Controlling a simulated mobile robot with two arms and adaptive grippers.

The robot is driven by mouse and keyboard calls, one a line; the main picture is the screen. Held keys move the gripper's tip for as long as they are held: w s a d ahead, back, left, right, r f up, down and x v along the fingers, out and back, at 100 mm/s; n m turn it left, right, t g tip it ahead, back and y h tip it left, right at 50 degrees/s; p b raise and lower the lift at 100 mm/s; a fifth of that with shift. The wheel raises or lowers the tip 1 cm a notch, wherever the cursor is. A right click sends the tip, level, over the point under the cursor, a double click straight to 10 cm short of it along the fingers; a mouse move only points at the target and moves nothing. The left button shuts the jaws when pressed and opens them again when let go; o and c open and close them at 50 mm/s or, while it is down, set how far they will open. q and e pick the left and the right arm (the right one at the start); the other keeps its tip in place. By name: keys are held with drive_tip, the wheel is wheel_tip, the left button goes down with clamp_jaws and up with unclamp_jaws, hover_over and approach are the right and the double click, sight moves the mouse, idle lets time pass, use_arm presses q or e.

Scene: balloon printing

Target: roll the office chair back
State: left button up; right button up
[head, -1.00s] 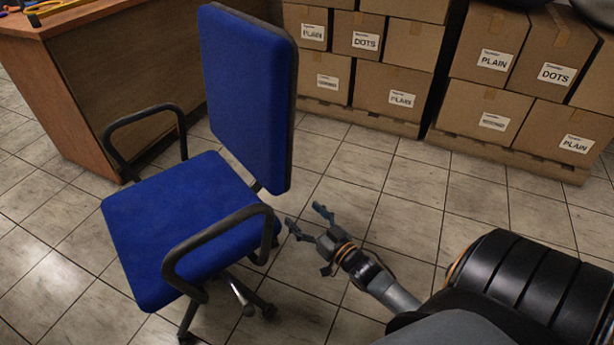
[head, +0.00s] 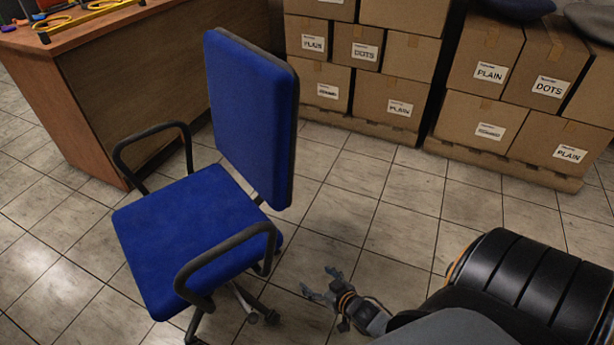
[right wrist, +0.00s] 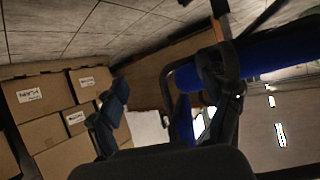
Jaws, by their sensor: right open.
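The blue office chair (head: 185,230) stands upright at left centre in the head view, with black armrests on both sides and its backrest toward the boxes. My right gripper (head: 320,285) is open and empty, to the right of the chair's near armrest and apart from it, over the floor. In the right wrist view, the open fingers of my right gripper (right wrist: 165,110) show with part of the chair (right wrist: 275,55) behind and to the right. My left gripper is not in view.
A wooden desk (head: 100,100) stands behind the chair at the left. Stacked cardboard boxes (head: 400,90) on pallets line the back, with more boxes (head: 500,85) at the right. The tiled floor (head: 400,215) between the boxes and my arm is clear.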

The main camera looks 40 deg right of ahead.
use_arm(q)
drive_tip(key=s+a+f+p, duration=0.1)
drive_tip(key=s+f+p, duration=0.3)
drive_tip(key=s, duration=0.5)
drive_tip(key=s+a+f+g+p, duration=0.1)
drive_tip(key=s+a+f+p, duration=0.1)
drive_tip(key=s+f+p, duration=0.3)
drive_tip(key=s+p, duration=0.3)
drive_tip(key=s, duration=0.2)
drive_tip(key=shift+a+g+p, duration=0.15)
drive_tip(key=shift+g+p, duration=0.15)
use_arm(e)
drive_tip(key=s+a+f+n+g, duration=0.1)
drive_tip(key=s+a+f+g, duration=0.1)
drive_tip(key=s, duration=0.8)
drive_tip(key=s+a+f+n+g, duration=0.1)
drive_tip(key=s+a+f+g, duration=0.2)
drive_tip(key=s, duration=0.8)
drive_tip(key=s+a+f+n+g, duration=0.1)
drive_tip(key=s+a+g, duration=0.4)
drive_tip(key=s, duration=0.6)
drive_tip(key=shift+s+f+g, duration=0.15)
drive_tip(key=shift+f+g, duration=0.45)
drive_tip(key=shift+f, duration=0.25)
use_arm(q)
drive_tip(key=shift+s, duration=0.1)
